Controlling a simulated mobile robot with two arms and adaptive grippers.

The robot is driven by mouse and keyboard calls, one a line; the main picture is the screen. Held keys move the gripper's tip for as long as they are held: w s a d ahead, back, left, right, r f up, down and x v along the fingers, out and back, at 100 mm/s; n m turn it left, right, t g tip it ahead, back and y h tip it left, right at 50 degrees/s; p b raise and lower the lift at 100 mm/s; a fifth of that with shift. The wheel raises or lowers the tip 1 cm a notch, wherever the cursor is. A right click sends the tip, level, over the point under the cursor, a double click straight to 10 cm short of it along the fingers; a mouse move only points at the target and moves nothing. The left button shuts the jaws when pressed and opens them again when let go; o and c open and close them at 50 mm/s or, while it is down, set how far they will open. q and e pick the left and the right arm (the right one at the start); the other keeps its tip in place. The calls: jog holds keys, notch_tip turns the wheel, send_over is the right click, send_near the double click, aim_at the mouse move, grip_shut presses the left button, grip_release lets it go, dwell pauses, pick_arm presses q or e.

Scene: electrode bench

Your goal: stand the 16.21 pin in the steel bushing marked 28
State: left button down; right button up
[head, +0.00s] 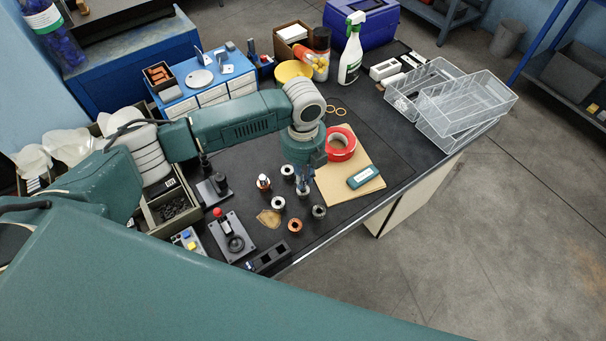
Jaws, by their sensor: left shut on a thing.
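My left gripper (304,187) points down over the bench, among the small ring-shaped bushings. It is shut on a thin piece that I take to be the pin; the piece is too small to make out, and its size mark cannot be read. A copper-coloured bushing (294,225) stands in front. No numbers on the bushings are legible, so I cannot tell which is 28. My right gripper is not in view.
A press-like device with a red knob (232,238) is at front left. Red tape (341,144) and a teal-cased device (363,177) lie on a tan board (340,190).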

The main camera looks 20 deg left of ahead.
pick_arm(q)
jog(key=shift+f+b, duration=0.6)
jog(key=shift+f, duration=1.05)
jog(key=c, duration=1.6)
grip_release()
jog(key=shift+r, duration=0.1)
notch_tip(320, 180, up, 12)
jog(key=shift+f, duration=0.1)
